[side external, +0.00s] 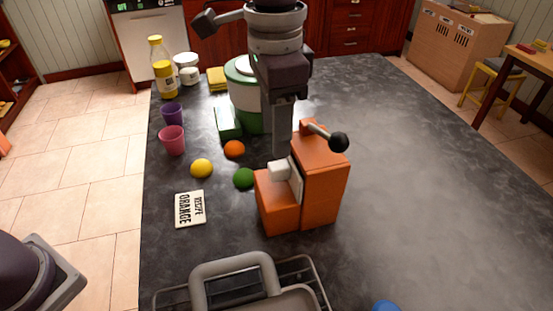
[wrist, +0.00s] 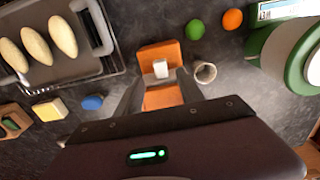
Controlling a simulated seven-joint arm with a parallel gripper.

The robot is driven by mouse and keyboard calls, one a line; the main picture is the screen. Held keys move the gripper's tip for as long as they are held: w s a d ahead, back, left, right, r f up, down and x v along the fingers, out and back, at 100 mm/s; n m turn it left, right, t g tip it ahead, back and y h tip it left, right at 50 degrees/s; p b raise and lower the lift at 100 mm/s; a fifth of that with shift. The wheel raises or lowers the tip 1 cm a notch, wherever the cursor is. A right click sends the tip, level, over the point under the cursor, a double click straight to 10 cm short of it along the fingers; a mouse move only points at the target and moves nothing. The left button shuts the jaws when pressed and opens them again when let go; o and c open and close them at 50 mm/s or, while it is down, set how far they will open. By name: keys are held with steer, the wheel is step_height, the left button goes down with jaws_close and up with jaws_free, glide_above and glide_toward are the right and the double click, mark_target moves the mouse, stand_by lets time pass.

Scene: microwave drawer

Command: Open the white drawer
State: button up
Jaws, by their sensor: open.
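No thing that I can surely call a white drawer shows. A white-fronted appliance (side external: 152,45) stands on the floor at the far left in the side view. An orange machine (side external: 322,190) with a black-knobbed lever stands on the dark counter, with a small white block (side external: 280,170) at its front; its role is unclear. My gripper (side external: 281,150) points down just above and beside this machine. In the wrist view my gripper (wrist: 162,71) is open, with the orange machine (wrist: 160,50) and white block (wrist: 160,68) seen between its fingers. I see no contact.
A green-and-white container (side external: 243,95) stands behind my gripper. Small balls, cups (side external: 172,140), a sign (side external: 190,208) and a yellow-capped bottle (side external: 162,70) are on the left. A grey tray on a rack (side external: 235,285) lies in front.

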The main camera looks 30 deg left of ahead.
mark_target(276, 165)
step_height(276, 165, down, 7)
jaws_close()
stand_by(0.4)
steer(key=shift+w, duration=0.1)
stand_by(1.1)
